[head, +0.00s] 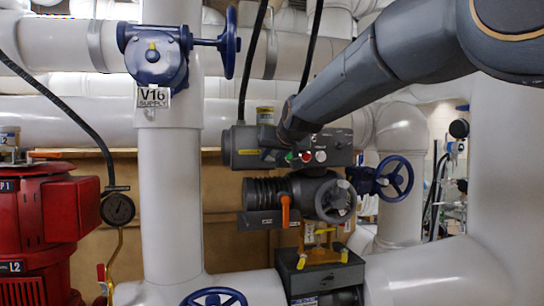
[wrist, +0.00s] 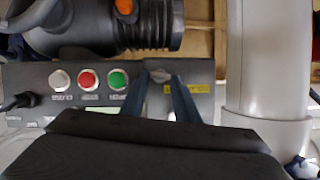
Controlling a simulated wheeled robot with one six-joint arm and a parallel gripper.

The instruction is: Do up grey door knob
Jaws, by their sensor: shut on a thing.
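The grey door knob (wrist: 160,75) is on the front of a dark grey control box (wrist: 205,72), beside its yellow label, in the wrist view. My gripper (wrist: 158,82) reaches in with its two blue-grey fingers on either side of the knob, shut on it. In the head view my arm comes in from the upper right and ends at the front of the same box (head: 243,148). The knob and my fingertips are hidden there behind my arm.
Green (wrist: 118,79), red (wrist: 89,79) and white (wrist: 60,79) buttons sit close beside my fingers. An orange lever (head: 285,210) and a grey handwheel (head: 336,201) are below the box. A thick white pipe (head: 172,210) stands to the left.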

